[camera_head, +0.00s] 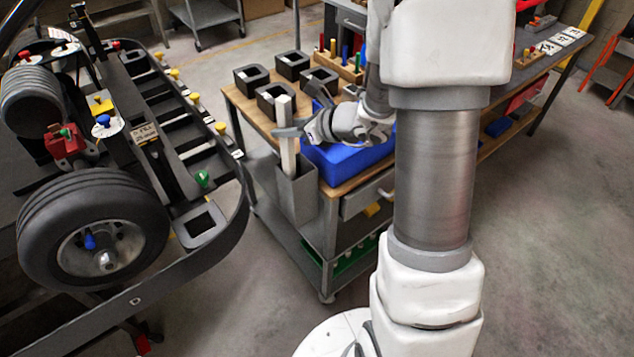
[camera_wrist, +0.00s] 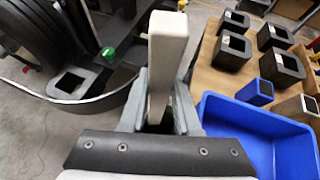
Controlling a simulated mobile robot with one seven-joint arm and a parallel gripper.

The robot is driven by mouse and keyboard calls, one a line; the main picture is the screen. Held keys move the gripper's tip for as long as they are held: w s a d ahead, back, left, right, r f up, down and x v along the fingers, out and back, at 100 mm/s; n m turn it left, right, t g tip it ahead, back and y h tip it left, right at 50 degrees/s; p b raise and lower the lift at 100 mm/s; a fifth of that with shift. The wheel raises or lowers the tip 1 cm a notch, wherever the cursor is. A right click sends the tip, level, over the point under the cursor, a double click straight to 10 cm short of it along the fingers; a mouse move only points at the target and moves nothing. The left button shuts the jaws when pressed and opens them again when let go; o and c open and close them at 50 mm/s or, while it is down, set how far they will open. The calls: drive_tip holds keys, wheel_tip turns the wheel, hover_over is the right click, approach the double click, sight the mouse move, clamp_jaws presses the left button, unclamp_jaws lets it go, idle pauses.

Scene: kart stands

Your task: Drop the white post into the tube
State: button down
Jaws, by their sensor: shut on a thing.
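The white post (camera_head: 286,112) stands roughly upright at the front left corner of the wooden-topped cart. My gripper (camera_head: 289,132) is shut on it around its middle. In the wrist view the post (camera_wrist: 166,52) rises between the jaws (camera_wrist: 160,108), with its top end toward the camera. The grey square tube (camera_head: 297,200) is fixed upright at the cart's corner, below my gripper. The post's lower end overlaps the tube's open mouth in the head view; I cannot tell how deep it is inside. The tube is hidden in the wrist view.
A blue bin (camera_head: 342,163) sits on the cart right beside my gripper; the wrist view shows its rim (camera_wrist: 222,112). Several black square holders (camera_head: 251,78) stand behind. A kart with a black tire (camera_head: 93,230) is close on the left. Floor is free in front.

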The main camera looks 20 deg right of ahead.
wheel_tip(320, 180, down, 4)
drive_tip(key=shift+f+b, duration=0.1)
drive_tip(key=shift+b, duration=1.1)
drive_tip(key=c, duration=0.5)
unclamp_jaws()
drive_tip(key=shift+c, duration=0.2)
drive_tip(key=shift+s+d, duration=0.1)
drive_tip(key=p, duration=0.2)
approach(291, 142)
drive_tip(key=v, duration=0.6)
drive_tip(key=shift+s+d, duration=0.1)
